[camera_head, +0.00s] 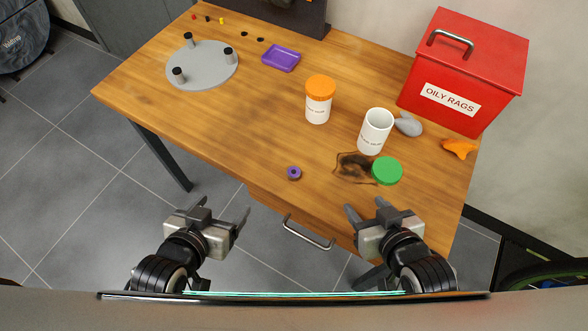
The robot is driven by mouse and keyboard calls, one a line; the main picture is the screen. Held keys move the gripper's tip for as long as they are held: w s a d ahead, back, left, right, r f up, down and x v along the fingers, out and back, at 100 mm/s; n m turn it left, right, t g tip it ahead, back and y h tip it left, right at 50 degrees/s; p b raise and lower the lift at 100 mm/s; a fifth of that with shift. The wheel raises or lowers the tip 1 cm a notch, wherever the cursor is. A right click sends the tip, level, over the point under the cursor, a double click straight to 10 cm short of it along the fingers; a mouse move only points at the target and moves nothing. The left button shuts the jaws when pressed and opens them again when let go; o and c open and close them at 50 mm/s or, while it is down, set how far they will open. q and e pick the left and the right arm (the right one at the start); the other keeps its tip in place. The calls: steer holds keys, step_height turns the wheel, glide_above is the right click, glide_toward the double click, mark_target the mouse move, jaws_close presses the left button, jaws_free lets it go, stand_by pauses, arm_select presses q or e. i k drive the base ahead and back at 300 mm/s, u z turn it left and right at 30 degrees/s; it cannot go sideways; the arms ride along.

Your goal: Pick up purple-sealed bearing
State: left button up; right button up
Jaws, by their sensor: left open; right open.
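The purple-sealed bearing (294,173) is a small purple ring with a dark centre. It lies flat on the wooden table near its front edge, between my two grippers in the picture. My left gripper (227,213) is open and empty, in front of the table edge, left of and nearer than the bearing. My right gripper (365,208) is open and empty near the table's front edge, right of and nearer than the bearing. Neither gripper touches the bearing.
A white jar with orange lid (318,110), an open white jar (373,137), a green lid (387,171) by a dark spill (352,167), and a red oily-rags box (459,75) stand right. A purple tray (281,58) and grey pegged disc (205,72) lie left. Table around the bearing is clear.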

mark_target(293, 173)
steer(key=z, duration=0.15)
steer(key=k, duration=0.7)
steer(key=z, duration=0.9)
steer(key=i, duration=0.3)
steer(key=u, duration=0.2)
